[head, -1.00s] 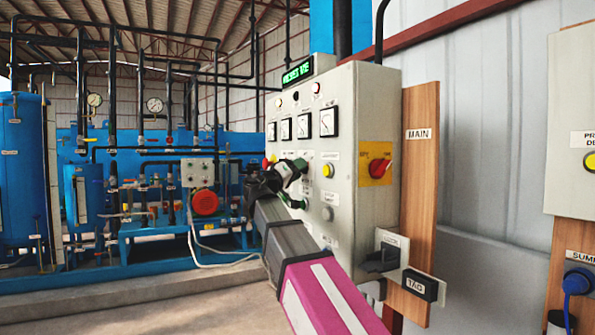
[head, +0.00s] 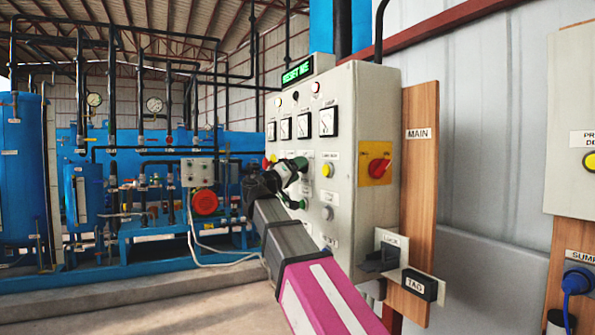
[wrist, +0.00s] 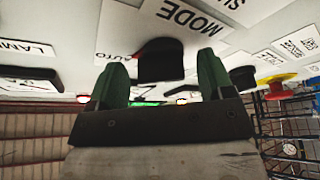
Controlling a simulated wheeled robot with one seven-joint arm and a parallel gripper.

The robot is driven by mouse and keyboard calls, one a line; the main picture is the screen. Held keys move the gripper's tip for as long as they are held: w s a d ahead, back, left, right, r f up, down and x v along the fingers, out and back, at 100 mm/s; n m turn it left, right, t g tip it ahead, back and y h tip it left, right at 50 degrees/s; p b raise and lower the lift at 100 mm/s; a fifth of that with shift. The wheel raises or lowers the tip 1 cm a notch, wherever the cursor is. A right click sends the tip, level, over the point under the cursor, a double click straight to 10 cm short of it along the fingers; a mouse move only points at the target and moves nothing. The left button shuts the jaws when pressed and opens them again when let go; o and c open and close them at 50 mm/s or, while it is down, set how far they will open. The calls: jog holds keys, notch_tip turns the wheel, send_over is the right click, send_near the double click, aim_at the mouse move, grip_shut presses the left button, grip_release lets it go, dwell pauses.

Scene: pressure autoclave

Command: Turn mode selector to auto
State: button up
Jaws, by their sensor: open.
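The mode selector (wrist: 161,62) is a black knob on the light grey panel, below a "MODE" label in the upside-down wrist view. An "AUTO" label (wrist: 119,56) is beside it, partly covered by my finger. A small red mark shows at the knob's edge. My gripper (wrist: 163,75) has green fingers, open, one on each side of the knob. I cannot tell whether they touch it. In the head view my gripper (head: 300,184) is at the front of the control cabinet (head: 347,220), and my arm hides the knob there.
Dial meters (head: 328,121) and a green display (head: 297,72) are above on the cabinet. A red rotary switch on a yellow plate (head: 379,168) is on its side. A black knob (wrist: 243,77) and a yellow-red button (wrist: 281,86) are close by in the wrist view.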

jog(key=v, duration=1)
jog(key=shift+s, duration=0.15)
jog(key=shift+a+f, duration=0.1)
jog(key=shift+f, duration=0.05)
